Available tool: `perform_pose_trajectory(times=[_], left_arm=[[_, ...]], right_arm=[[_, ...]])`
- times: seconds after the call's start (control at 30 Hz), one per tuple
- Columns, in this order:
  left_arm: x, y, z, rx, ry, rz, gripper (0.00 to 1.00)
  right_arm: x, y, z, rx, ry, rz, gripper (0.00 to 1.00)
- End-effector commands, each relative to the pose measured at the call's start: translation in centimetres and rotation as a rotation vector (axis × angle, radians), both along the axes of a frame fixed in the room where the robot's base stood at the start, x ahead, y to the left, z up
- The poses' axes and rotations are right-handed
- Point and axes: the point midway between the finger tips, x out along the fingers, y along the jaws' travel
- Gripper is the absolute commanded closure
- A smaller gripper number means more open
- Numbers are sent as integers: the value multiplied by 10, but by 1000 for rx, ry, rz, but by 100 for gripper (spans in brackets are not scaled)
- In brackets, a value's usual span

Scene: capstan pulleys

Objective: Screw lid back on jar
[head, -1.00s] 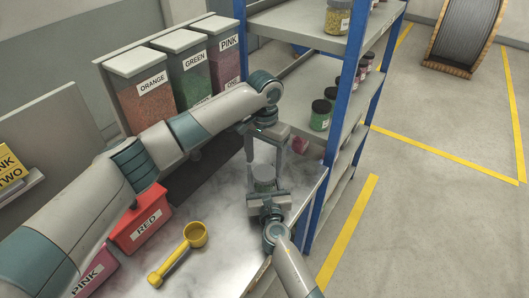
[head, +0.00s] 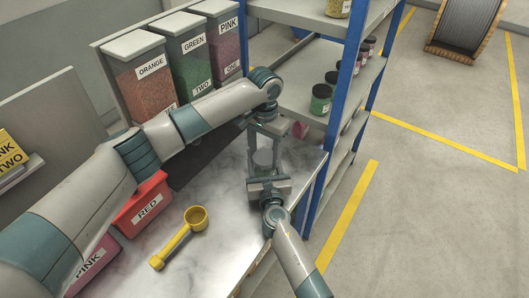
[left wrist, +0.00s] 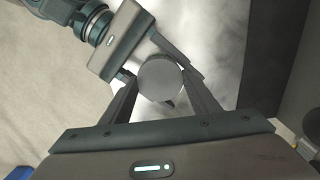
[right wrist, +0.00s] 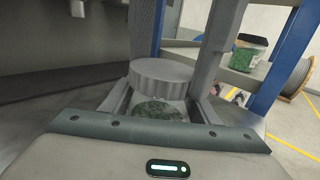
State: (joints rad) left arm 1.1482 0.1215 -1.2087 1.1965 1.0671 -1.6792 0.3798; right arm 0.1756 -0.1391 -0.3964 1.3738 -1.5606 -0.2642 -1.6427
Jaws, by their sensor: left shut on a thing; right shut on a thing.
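The jar (right wrist: 158,108) is clear with green contents, upright in the right wrist view. My right gripper (head: 268,185) is shut on its body, just above the table. The grey ribbed lid (right wrist: 162,77) sits over the jar's mouth; whether it is threaded on, I cannot tell. In the head view the lid (head: 263,157) is between the fingers of my left gripper (head: 265,165), which reaches down from above. The left wrist view shows the lid (left wrist: 160,77) as a round disc, with the left fingers shut on its sides. The jar's underside is hidden.
A yellow scoop (head: 182,238) and a red bin (head: 143,204) stand on the marble-like table (head: 215,215). Orange, green and pink containers (head: 188,62) stand behind. A blue-posted shelf (head: 300,75) with jars is close on the right.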

Motion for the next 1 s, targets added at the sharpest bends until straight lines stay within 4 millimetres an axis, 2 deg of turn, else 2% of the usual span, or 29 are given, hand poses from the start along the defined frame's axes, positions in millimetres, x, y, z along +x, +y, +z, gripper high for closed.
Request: perform_pose_trajectory(times=[0.17, 0.2, 0.27, 0.67, 0.87, 1.0], left_arm=[[0, 0, 0, 0, 0, -2, 72], [0, 0, 0, 0, 0, -2, 35], [0, 0, 0, 0, 0, -2, 23], [0, 0, 3, -1, -1, -2, 23], [1, 0, 20, -2, -2, -2, 23], [1, 0, 41, -2, -2, -2, 23]], right_arm=[[0, 0, 0, 0, 0, 0, 100], [0, 0, 0, 0, 0, 0, 100], [0, 0, 0, 0, 0, 0, 100], [0, 0, 0, 0, 0, 0, 100], [0, 0, 0, 0, 0, 0, 100], [0, 0, 0, 0, 0, 0, 100]])
